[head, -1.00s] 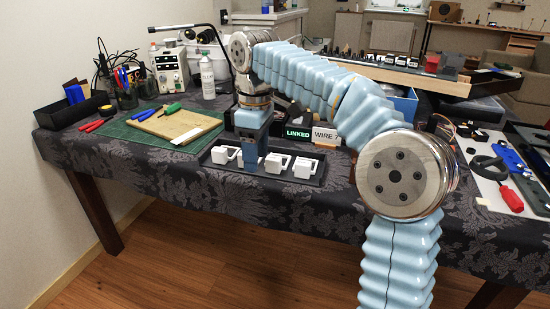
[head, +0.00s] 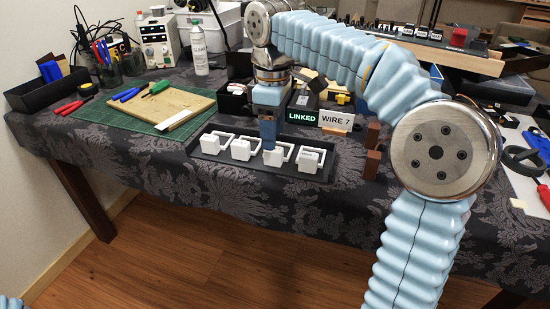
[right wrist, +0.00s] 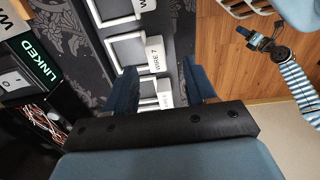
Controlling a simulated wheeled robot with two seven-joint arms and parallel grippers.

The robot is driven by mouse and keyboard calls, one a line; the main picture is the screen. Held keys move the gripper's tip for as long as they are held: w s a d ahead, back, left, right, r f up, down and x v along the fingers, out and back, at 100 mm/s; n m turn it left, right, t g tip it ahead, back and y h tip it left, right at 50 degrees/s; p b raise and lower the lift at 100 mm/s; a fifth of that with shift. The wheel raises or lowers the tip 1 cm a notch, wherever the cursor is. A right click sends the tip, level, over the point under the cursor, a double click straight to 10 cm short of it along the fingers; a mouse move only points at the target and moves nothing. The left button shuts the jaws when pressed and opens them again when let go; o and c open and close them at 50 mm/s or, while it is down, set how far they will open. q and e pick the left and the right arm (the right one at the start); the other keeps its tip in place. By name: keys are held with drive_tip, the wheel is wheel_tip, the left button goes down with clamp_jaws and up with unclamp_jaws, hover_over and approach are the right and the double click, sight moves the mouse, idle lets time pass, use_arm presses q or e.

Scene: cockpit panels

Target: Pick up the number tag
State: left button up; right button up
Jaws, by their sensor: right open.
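Several white tags with open square handles stand in a row in a dark tray (head: 205,152) near the table's front edge. My right gripper (head: 268,146) points down at the third tag from the left (head: 274,156). In the right wrist view its open blue fingers (right wrist: 160,88) lie on either side of the row's line. A tag labelled WIRE 7 (right wrist: 156,54) shows just beyond the fingertips, and another tag (right wrist: 165,99) appears between the fingers. I see no tag gripped.
Behind the tray stand a LINKED sign (head: 301,117) and a white WIRE 7 sign (head: 336,121). A wooden board (head: 172,117) lies on a green mat (head: 120,113) to the left.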

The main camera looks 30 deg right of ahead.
sight(277, 150)
drive_tip(key=f, duration=0.4)
drive_tip(key=f+b, duration=0.1)
drive_tip(key=shift+d+f, duration=0.4)
drive_tip(key=c, duration=1)
drive_tip(key=shift+o, duration=0.2)
drive_tip(key=shift+r, duration=0.15)
